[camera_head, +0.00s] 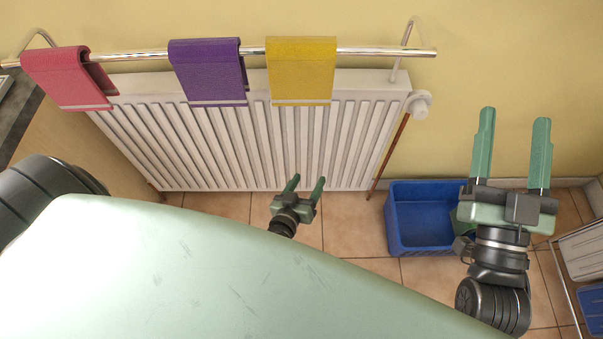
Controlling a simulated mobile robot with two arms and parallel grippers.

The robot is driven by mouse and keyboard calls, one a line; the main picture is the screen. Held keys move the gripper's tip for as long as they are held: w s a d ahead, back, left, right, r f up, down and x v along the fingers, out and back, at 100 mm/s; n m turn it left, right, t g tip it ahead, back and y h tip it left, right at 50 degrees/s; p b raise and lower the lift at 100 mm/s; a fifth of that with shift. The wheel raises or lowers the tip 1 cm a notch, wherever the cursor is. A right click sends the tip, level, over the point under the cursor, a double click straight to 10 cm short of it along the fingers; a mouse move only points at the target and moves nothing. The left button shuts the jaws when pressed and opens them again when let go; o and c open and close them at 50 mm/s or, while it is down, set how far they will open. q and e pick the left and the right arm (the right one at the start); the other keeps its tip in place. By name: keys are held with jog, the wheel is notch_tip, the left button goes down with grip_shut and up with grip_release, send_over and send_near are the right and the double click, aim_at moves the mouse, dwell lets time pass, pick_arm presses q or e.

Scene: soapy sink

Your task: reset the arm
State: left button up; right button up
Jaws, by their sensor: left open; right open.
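My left gripper (306,180) shows small and low in the middle of the head view, in front of the radiator's lower edge. Its two green fingers are apart with nothing between them. My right gripper (514,115) is nearer the camera at the right, its fingers pointing up the picture. They are spread wide and empty, against the plain wall. My own pale green body hides much of the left arm and the lower floor.
A white radiator (237,130) stands at the wall. Pink (67,80), purple (207,72) and yellow (301,70) cloths hang on a metal rail (380,52). A blue bin (422,217) is on the tiled floor, partly behind my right gripper. A wire rack (566,285) stands far right.

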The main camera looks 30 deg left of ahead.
dwell(0.5)
